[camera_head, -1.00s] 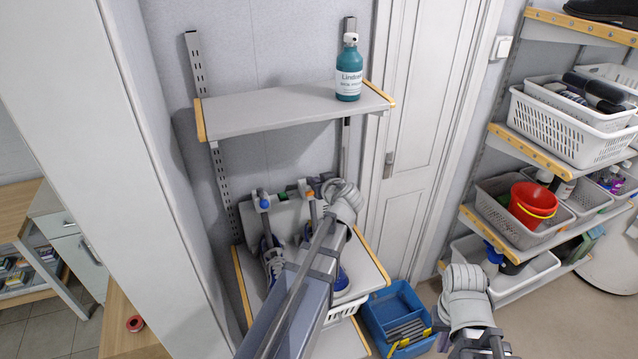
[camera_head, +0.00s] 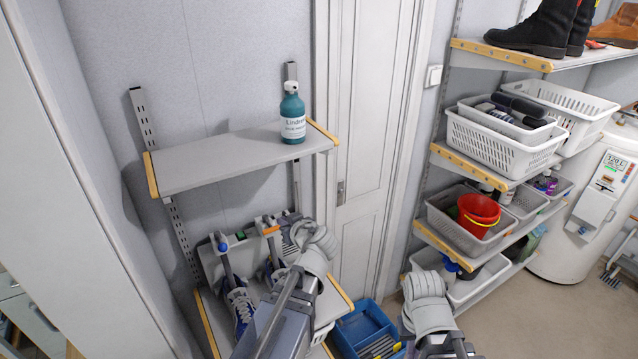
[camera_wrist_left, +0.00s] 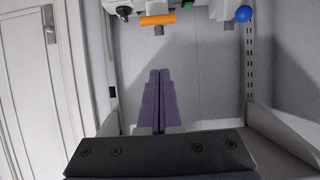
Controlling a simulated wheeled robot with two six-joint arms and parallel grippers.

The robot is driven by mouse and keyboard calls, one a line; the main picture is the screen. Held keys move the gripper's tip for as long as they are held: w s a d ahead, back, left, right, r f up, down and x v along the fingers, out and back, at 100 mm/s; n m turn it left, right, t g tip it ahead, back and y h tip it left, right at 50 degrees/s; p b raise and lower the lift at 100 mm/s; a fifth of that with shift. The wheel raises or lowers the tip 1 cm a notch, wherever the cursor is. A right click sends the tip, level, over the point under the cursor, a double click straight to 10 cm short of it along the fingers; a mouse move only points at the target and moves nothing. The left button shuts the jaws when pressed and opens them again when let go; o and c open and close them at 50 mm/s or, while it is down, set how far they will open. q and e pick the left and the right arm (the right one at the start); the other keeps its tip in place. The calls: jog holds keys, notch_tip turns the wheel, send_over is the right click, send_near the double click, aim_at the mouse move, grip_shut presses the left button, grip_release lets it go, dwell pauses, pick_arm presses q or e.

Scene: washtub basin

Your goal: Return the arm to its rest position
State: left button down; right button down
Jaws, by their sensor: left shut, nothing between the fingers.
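My left arm (camera_head: 282,312) reaches up from the bottom of the head view, in front of the lower shelf of the rack. Its rounded grey wrist (camera_head: 315,250) is beside the fittings above that shelf. The left gripper (camera_wrist_left: 160,74) shows clearly in the left wrist view, its two purple-grey fingers pressed together with nothing between them. In the head view its fingertips are hard to make out behind the wrist. My right arm (camera_head: 428,305) shows at the bottom, right of centre; its gripper is out of view.
A teal bottle (camera_head: 293,115) stands on the upper shelf (camera_head: 225,158). A blue crate (camera_head: 365,330) is on the floor. A white door (camera_head: 365,130) is behind. Right shelves hold baskets (camera_head: 500,140), a red bucket (camera_head: 478,215) and boots (camera_head: 535,30).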

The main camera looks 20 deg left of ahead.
pick_arm(q)
jog(key=s+d+f+m+g+h+b, duration=0.4)
jog(key=s+d+f+m+b, duration=0.2)
jog(key=s+d+f, duration=0.3)
jog(key=s+d+f+m+g+h+b, duration=0.4)
jog(key=s+d+f+m+b, duration=0.3)
jog(key=d+f, duration=1)
jog(key=shift+s+d+f+m+g+h+b, duration=0.35)
jog(key=shift+s+f+b, duration=0.2)
jog(key=shift+s+b, duration=0.45)
jog(key=shift+s, duration=0.1)
